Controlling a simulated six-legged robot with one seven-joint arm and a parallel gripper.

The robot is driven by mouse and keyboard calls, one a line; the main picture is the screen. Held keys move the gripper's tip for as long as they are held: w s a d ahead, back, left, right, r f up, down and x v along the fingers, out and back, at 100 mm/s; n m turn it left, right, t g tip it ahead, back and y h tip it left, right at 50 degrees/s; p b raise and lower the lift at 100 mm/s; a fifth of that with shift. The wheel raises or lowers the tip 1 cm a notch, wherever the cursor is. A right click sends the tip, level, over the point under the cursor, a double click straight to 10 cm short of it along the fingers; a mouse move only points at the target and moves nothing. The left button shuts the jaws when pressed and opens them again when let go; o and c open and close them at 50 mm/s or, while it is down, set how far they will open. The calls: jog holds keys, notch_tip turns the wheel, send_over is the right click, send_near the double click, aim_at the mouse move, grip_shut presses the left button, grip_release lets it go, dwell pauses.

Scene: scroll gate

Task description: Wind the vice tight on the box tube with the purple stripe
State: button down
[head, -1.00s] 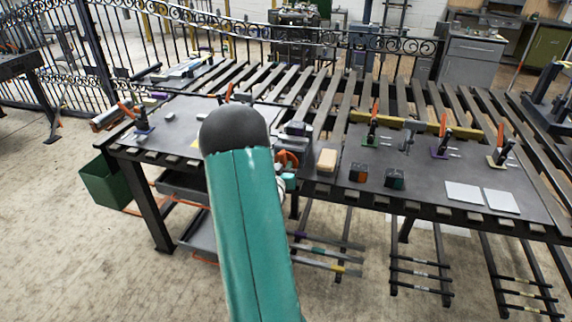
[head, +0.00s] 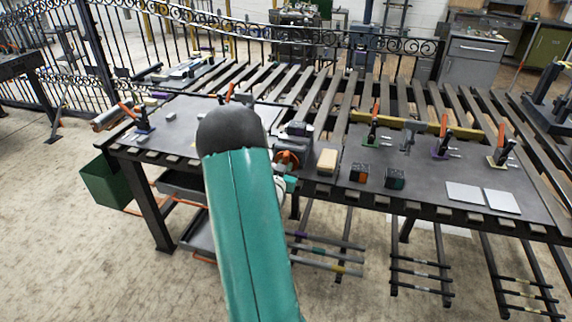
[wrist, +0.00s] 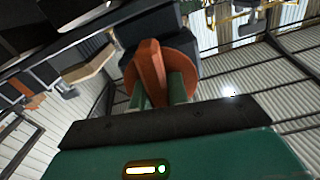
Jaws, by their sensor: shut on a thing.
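The dark grey vice (head: 297,131) stands at the table's front edge, partly hidden by my arm. Its orange handwheel (head: 287,159) faces me. In the wrist view, the orange wheel (wrist: 187,65) has a raised bar (wrist: 150,62) across its face. My gripper (wrist: 159,92) is shut on that bar, with a green finger on each side; in the head view, little of the gripper (head: 288,184) shows beside my arm. Tubes with coloured stripes, one purple (head: 299,234), lie on the rack below the table. I cannot see what is between the vice jaws.
A green bin (head: 107,184) hangs at the table's left end.

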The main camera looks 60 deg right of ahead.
jog(key=c, duration=1.4)
grip_release()
jog(key=shift+o, duration=0.2)
jog(key=shift+a, duration=0.1)
jog(key=s+a, duration=0.2)
jog(key=a, duration=1.1)
jog(key=shift+a, duration=0.3)
